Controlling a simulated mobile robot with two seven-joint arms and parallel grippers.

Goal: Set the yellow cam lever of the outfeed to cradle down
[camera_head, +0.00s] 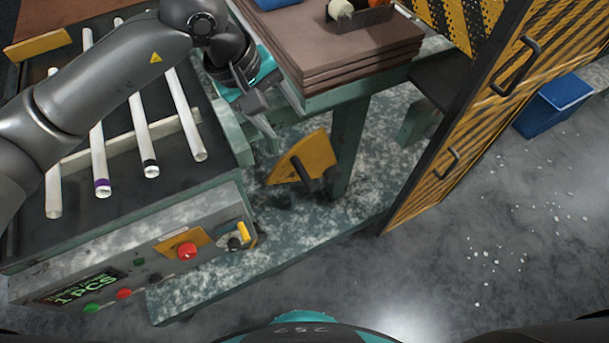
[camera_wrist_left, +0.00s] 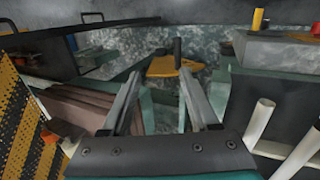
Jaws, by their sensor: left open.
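The yellow cam lever (camera_head: 314,153) is a flat yellow plate with a dark handle (camera_head: 305,176), low beside the green table leg at the centre of the head view. In the left wrist view the yellow plate (camera_wrist_left: 160,67) shows ahead between my fingers, its dark handle (camera_wrist_left: 177,50) standing upward. My left gripper (camera_head: 262,118) is open and empty, pointing down, above and left of the lever in the head view and apart from it. In the left wrist view its two fingers (camera_wrist_left: 160,85) are spread. My right gripper is in neither view.
Several glass tubes (camera_head: 187,115) lie on the dark rack at left. A control box has a red button (camera_head: 187,251) and a yellow switch (camera_head: 243,232). Stacked brown boards (camera_head: 340,65) stand on the bench close by the gripper. A striped door (camera_head: 470,130) stands at right.

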